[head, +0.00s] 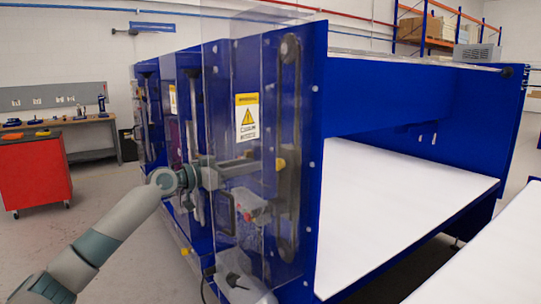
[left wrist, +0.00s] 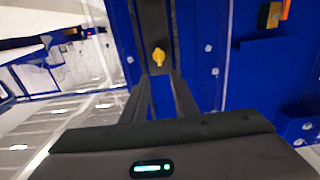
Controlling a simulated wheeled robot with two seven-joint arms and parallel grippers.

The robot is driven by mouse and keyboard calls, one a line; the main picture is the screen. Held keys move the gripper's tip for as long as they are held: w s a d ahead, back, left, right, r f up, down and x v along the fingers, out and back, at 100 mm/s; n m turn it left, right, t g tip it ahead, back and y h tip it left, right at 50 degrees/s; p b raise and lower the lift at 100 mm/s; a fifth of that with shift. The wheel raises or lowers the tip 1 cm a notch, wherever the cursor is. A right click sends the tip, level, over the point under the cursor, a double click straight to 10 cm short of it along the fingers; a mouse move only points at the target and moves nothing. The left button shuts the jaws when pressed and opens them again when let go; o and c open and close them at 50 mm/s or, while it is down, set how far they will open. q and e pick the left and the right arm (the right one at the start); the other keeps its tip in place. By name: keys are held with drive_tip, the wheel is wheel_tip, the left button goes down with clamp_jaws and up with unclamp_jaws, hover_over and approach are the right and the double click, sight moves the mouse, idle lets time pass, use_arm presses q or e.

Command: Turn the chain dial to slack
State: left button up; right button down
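The chain dial is a small yellow knob (head: 281,164) on the dark vertical chain strip of the blue machine. It also shows in the left wrist view as a yellow knob (left wrist: 158,57), just beyond the fingertips. My left gripper (head: 268,164) reaches toward the knob from the left, seen partly through a clear panel. In the left wrist view the left gripper (left wrist: 162,80) has its two dark fingers apart with nothing between them, roughly lined up with the knob. I cannot tell the exact gap to the knob.
A clear guard panel (head: 222,60) with a yellow warning sign (head: 247,117) stands by the strip. A grey control box with a red button (head: 250,206) is below. A white bed (head: 385,200) fills the machine's right. A red cabinet (head: 35,172) stands far left.

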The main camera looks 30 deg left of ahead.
use_arm(q)
drive_tip(key=p+x, duration=0.3)
drive_tip(key=x, duration=0.5)
clamp_jaws()
